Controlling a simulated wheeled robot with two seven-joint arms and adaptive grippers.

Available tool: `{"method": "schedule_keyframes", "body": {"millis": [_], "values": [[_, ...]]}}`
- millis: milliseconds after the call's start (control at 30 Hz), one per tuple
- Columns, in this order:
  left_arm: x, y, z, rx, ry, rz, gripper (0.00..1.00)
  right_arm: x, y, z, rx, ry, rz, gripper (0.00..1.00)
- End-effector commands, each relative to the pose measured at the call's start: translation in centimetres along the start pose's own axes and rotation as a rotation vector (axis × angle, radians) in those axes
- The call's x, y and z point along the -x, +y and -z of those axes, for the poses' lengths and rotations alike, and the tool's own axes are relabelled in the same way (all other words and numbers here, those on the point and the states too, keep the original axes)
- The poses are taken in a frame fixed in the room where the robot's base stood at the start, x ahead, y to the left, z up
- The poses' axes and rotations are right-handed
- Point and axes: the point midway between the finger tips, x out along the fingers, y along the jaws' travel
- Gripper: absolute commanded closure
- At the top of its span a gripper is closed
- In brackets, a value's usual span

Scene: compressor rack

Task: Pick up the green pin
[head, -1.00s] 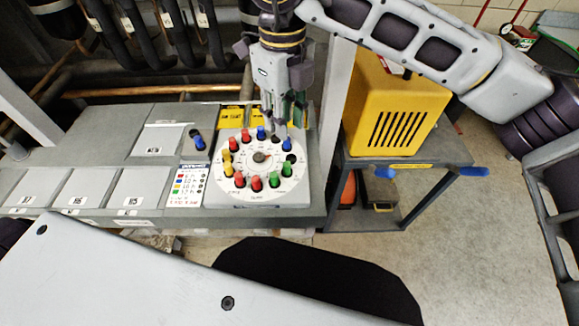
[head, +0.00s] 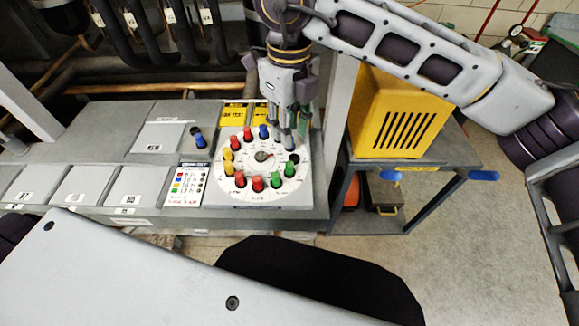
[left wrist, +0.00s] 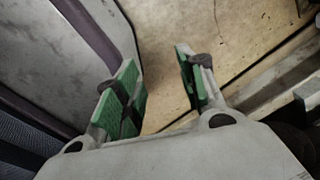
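Two green pins, one at the right edge (head: 289,169) and one at the lower right (head: 277,180), stand upright on the white round dial plate (head: 246,193). My right gripper (head: 289,138) points down over the dial's upper right part, just behind the green pins and apart from them. Its fingers overlap in this view, so I cannot tell how far apart they are; nothing held is visible. My left gripper (left wrist: 162,92) shows in the left wrist view with its green-padded fingers apart and nothing between them.
Red (head: 257,184), yellow (head: 228,154) and blue (head: 263,131) pins ring the dial close together. A dark round spot (head: 294,158) lies beside the right green pin.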

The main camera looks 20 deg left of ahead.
Motion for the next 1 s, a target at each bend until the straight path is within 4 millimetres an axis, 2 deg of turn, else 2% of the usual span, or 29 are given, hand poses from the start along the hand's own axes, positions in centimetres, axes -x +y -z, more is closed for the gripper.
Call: {"method": "schedule_keyframes", "body": {"millis": [300, 500, 1000], "values": [[0.2, -0.3, 1.4, 0.001, 0.015, 0.003, 0.6, -4.2, 0.1, 0.0, 0.001, 0.0, -0.002, 0.71], [0.4, -0.4, 2.0, 0.001, 0.023, 0.004, 0.6, -6.1, 0.0, 0.0, 0.0, -0.001, -0.001, 0.71], [0.5, 0.1, 0.0, 0.0, 0.0, -0.002, 0.6, -6.7, 0.0, 0.0, 0.0, -0.001, -0.001, 0.71]]}}
